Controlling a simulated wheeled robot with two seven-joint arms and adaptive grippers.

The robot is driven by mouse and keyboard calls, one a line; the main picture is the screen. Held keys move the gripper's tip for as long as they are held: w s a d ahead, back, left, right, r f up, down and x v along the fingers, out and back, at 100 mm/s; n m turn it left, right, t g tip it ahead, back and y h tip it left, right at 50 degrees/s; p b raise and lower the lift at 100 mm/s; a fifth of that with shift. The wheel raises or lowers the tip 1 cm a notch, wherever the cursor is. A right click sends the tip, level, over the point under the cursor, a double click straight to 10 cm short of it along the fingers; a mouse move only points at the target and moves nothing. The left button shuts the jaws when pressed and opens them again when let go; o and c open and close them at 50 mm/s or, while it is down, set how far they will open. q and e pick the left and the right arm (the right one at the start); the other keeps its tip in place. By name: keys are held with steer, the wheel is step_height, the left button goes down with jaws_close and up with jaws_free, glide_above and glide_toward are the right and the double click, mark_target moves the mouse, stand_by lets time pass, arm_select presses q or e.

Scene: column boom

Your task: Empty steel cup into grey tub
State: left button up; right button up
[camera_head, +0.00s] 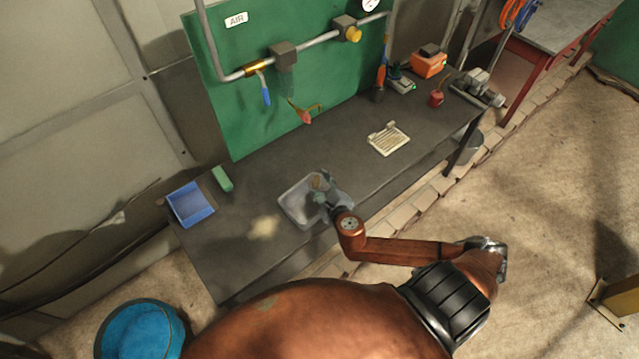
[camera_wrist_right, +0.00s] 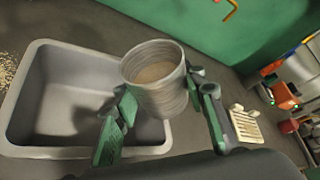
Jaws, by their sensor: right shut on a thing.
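The steel cup (camera_wrist_right: 165,92) is held in my right gripper (camera_wrist_right: 165,125), whose green-padded fingers are on either side of it. The cup's mouth faces up, and tan material shows inside. In the head view my right gripper (camera_head: 322,193) is over the right part of the grey tub (camera_head: 296,212), and the cup is small and partly hidden there. The tub stands on the dark bench; its rim (camera_wrist_right: 22,98) and visible floor show in the wrist view, with no material seen on that floor. My left gripper is in neither view.
A pale tan patch (camera_head: 264,227) lies on the bench left of the tub. A blue tray (camera_head: 190,204) and green block (camera_head: 222,179) are further left. A cream slotted piece (camera_head: 388,139) lies right of the tub, with bare bench between. A green panel with pipes (camera_head: 290,90) stands behind.

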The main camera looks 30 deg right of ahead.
steer(key=shift+f+b, duration=1.25)
steer(key=shift+b, duration=0.05)
steer(key=shift+r+n+h+p, duration=0.4)
steer(key=shift+r+n+p, duration=0.2)
steer(key=shift+p, duration=0.4)
steer(key=shift+r+n+h+p, duration=0.15)
steer(key=shift+n+h+p, duration=0.25)
steer(key=shift+p, duration=0.85)
